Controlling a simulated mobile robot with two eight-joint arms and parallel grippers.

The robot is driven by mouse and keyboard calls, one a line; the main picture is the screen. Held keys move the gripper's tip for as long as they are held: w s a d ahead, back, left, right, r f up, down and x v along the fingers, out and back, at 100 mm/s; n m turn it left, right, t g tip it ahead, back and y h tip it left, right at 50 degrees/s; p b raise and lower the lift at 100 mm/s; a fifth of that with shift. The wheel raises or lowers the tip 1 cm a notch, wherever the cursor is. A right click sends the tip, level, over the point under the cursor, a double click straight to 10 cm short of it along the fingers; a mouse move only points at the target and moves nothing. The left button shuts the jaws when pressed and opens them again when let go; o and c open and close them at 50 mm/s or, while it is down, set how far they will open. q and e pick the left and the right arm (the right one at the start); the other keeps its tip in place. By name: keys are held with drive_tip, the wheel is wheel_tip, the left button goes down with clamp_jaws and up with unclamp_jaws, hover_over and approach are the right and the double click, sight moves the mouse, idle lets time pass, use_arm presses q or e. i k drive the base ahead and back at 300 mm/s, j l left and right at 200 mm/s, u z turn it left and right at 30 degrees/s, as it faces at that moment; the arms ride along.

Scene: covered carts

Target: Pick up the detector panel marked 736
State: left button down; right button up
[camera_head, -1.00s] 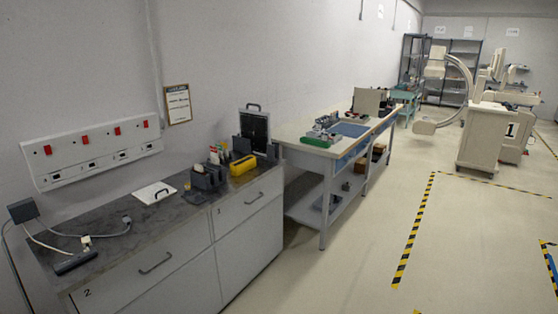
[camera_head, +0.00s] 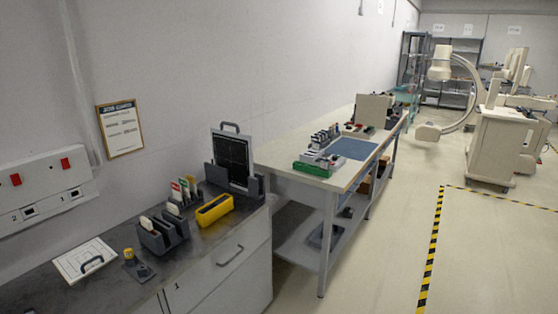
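A dark panel with a handle on top (camera_head: 231,156) stands upright in a grey holder at the far end of the dark counter. No number 736 can be read on either panel, so I cannot tell which one is marked so. Neither of my grippers is in view.
The dark counter (camera_head: 205,240) runs along the left wall, with a grey slotted rack (camera_head: 163,234), a yellow box (camera_head: 214,209) and a small yellow-topped item (camera_head: 129,256). A workbench (camera_head: 300,178) stands beyond it. The floor (camera_head: 385,235) to the right is clear, with striped tape.

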sight(232, 151)
drive_tip(key=i+u, duration=0.2)
drive_tip(key=i, duration=0.3)
drive_tip(key=i+l+u, duration=0.15)
drive_tip(key=i, duration=0.3)
drive_tip(key=i+l+u, duration=0.2)
drive_tip(key=i, duration=0.3)
